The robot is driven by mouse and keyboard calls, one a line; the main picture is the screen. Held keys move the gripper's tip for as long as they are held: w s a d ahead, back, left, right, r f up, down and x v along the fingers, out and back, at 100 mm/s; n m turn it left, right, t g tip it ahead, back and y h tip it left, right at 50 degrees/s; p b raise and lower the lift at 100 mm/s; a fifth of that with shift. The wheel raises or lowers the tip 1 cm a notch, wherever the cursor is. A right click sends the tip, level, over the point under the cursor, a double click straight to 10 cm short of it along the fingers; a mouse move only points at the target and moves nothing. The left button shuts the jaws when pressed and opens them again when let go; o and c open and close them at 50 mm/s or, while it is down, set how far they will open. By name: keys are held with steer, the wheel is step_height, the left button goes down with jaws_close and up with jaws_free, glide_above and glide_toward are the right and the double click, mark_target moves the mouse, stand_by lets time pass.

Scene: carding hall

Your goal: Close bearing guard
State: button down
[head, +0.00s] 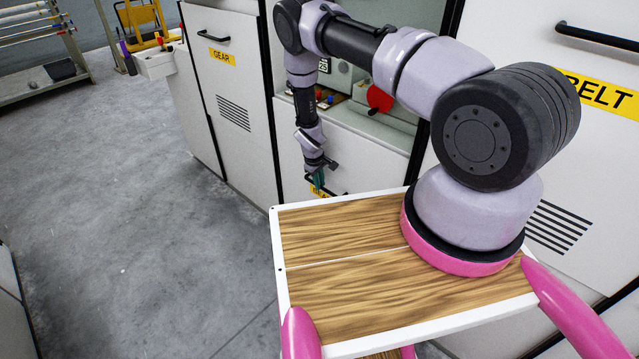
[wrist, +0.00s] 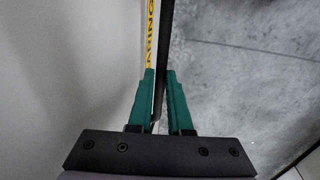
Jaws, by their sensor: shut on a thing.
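The bearing guard (wrist: 75,70) is a pale panel on the left of the wrist view, with a yellow label (wrist: 150,40) seen edge-on. In the head view a small part of its yellow label (head: 320,191) shows beside my gripper. A dark bar handle (wrist: 165,50) stands out from the guard. My gripper (head: 319,180) has green fingers. In the wrist view my gripper (wrist: 161,75) is shut on the handle, one finger on each side. Most of the guard is hidden behind my wooden deck and arm in the head view.
A white door with a GEAR label (head: 222,57) and black handle is left of my gripper. A BELT door (head: 610,95) is at the right. An open bay with a red disc (head: 380,98) lies behind my arm. The grey floor (head: 130,200) at left is clear.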

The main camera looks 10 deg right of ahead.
stand_by(0.4)
step_height(320, 180, up, 67)
steer(key=shift+f, duration=0.2)
steer(key=c, duration=0.8)
jaws_free()
steer(key=shift+r, duration=0.1)
steer(key=shift+c, duration=0.2)
step_height(320, 180, up, 10)
steer(key=s+a, duration=0.1)
steer(key=shift+a+r, duration=0.2)
steer(key=shift+a, duration=0.1)
